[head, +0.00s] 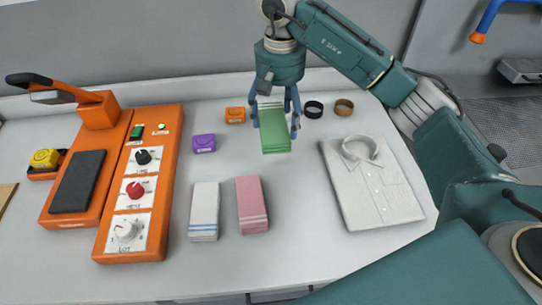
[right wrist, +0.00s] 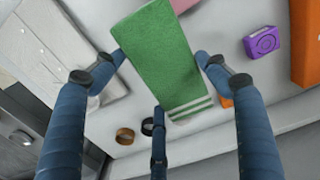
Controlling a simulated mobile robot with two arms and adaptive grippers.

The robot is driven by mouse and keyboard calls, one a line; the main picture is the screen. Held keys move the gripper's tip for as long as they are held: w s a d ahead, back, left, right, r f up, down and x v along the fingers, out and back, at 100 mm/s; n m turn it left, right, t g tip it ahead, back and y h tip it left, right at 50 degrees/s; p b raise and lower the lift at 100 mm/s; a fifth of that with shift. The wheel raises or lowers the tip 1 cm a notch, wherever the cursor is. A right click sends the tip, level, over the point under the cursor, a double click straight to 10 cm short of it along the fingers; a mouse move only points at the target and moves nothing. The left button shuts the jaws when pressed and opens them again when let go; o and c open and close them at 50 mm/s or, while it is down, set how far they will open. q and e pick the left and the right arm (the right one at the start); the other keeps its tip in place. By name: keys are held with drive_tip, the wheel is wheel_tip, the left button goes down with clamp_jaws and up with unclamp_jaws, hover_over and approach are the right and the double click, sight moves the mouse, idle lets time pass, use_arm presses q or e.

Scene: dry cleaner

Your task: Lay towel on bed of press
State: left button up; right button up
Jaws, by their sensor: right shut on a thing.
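A folded green towel (head: 274,130) is held in my right gripper (head: 274,118), near the back middle of the table. In the right wrist view the green towel (right wrist: 160,60) with pale stripes at one end sits between the fingers of my right gripper (right wrist: 160,70). The press at the left is orange with a dark bed (head: 78,182); its raised arm (head: 98,110) with a black handle is behind the bed. The towel is well to the right of the bed. My left gripper is not in view.
An orange control panel (head: 150,160) with knobs stands between the press bed and the towels. A white towel (head: 204,211) and a pink towel (head: 252,204) lie in front. A folded shirt (head: 371,183) lies right. A purple box (head: 204,143), orange box (head: 235,115) and two rings (head: 313,109) are at the back.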

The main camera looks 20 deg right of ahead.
drive_tip(key=p, duration=0.2)
hover_over(277, 166)
wheel_tip(277, 166, down, 11)
drive_tip(key=shift+s+r, duration=0.1)
drive_tip(key=shift+r, duration=0.1)
drive_tip(key=shift+f+p, duration=0.6)
drive_tip(key=shift+f, duration=1.4)
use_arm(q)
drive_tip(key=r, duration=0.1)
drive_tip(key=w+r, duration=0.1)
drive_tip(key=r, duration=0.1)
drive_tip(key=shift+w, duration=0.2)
use_arm(e)
drive_tip(key=shift+f, duration=0.1)
drive_tip(key=shift+f+b, duration=0.15)
drive_tip(key=shift+b, duration=0.2)
drive_tip(key=o, duration=1.1)
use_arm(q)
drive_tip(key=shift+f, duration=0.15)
use_arm(e)
drive_tip(key=shift+o, duration=0.2)
